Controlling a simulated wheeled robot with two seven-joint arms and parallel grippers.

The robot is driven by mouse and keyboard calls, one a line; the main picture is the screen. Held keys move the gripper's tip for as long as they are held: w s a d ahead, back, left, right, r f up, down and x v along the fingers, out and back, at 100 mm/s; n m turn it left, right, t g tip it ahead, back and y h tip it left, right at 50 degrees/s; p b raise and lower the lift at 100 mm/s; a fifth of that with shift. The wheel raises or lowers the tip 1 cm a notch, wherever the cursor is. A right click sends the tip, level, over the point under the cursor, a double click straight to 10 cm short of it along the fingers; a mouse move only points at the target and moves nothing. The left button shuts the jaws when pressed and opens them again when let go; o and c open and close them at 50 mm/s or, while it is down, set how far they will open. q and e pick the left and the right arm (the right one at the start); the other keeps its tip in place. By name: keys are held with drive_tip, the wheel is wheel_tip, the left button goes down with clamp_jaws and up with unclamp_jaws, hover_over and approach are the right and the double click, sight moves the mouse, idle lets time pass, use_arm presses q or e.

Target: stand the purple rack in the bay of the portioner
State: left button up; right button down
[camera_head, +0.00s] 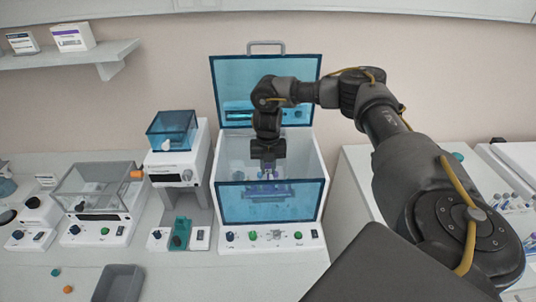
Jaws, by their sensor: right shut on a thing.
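The purple rack (267,187) shows inside a white cabinet with a raised blue lid, partly seen through the blue front pane. Small tubes seem to stand in it. My right gripper (268,172) reaches down into the cabinet from above and is shut on the upper part of the rack. Its fingertips are small and hard to make out. I cannot tell whether the rack touches the cabinet floor. The machine with a blue hopper (172,131), left of the cabinet, may be the portioner; a green piece (180,233) sits at its base. My left gripper is out of view.
The white cabinet (308,165) has walls around my right gripper and a blue front pane (232,203). A clear-covered device (98,187) stands left, with a grey tray (118,283) in front. Several tubes (513,201) stand far right. The counter at front left is mostly clear.

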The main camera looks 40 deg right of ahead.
drive_tip(key=shift+f, duration=0.1)
drive_tip(key=c, duration=1.2)
unclamp_jaws()
wheel_tip(320, 180, up, 11)
drive_tip(key=shift+b, duration=0.45)
drive_tip(key=shift+f, duration=0.1)
